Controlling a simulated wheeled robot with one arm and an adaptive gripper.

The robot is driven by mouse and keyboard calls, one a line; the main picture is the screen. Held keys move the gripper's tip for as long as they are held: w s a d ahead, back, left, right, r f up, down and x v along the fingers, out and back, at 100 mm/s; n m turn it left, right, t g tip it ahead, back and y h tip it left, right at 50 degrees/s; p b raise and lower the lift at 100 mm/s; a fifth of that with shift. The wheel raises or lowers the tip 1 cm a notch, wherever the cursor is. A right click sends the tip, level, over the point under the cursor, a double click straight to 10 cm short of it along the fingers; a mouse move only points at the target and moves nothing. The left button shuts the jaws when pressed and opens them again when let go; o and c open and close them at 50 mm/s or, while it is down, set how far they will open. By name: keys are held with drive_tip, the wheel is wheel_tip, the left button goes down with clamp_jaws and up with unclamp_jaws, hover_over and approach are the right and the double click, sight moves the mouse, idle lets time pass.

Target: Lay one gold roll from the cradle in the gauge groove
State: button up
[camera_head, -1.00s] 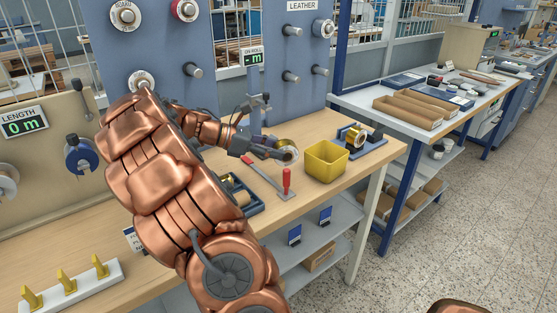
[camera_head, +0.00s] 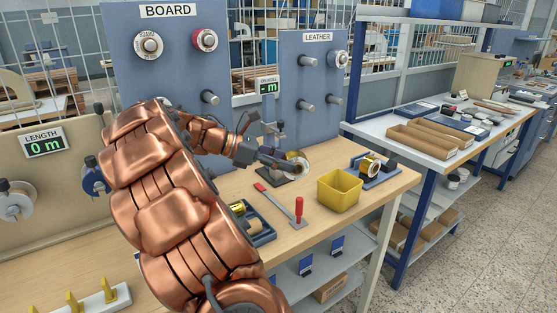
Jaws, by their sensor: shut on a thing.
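My gripper (camera_head: 281,162) is shut on a gold roll (camera_head: 299,160) with a pale end face. It holds the roll at the on-roll gauge (camera_head: 270,135), an upright post with a small green display (camera_head: 268,87) and a dark base (camera_head: 283,176). The gripper and roll hide the groove, so I cannot tell whether the roll touches it. A blue tray (camera_head: 266,236) near my arm holds a gold roll (camera_head: 238,208) and other pieces. Another gold roll (camera_head: 369,167) sits in a blue holder (camera_head: 385,180) at the bench's right end. I cannot tell which is the cradle.
A yellow bin (camera_head: 339,191) and a red-handled tool (camera_head: 299,209) stand in front of the gauge. Pegboards marked BOARD (camera_head: 167,75) and LEATHER (camera_head: 310,90) rise behind. Bare bench (camera_head: 222,183) lies left of the tool.

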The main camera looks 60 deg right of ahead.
sight(297, 162)
drive_tip(key=s+a, duration=0.6)
drive_tip(key=s, duration=0.4)
drive_tip(key=w+d+n+h+p, duration=0.1)
drive_tip(key=d, duration=0.1)
drive_tip(key=w+d+n+t+h, duration=0.1)
drive_tip(key=w+d, duration=0.1)
drive_tip(key=d, duration=0.1)
drive_tip(key=w+d+h+p, duration=0.1)
drive_tip(key=w+d, duration=0.1)
drive_tip(key=d, duration=0.1)
drive_tip(key=shift+f+n+p, duration=0.3)
drive_tip(key=shift+f+n, duration=0.1)
drive_tip(key=w+d+f+n+t+h+p, duration=0.2)
drive_tip(key=w+d+f+t, duration=0.1)
drive_tip(key=w+d+f, duration=0.2)
drive_tip(key=shift+n+h, duration=0.3)
drive_tip(key=shift+r+p, duration=0.1)
drive_tip(key=shift+p, duration=0.3)
drive_tip(key=shift+w+d+f+p, duration=0.1)
drive_tip(key=shift+w+d+p, duration=0.9)
drive_tip(key=shift+w, duration=0.6)
drive_tip(key=shift+w+d+f+p, duration=0.1)
drive_tip(key=shift+w+d+p, duration=0.7)
drive_tip(key=shift+w+p, duration=0.6)
drive_tip(key=shift+w+d+f+p, duration=0.1)
drive_tip(key=shift+w+d+p, duration=0.8)
drive_tip(key=shift+w, duration=0.95)
drive_tip(key=shift+f+b, duration=0.5)
drive_tip(key=shift+f, duration=0.2)
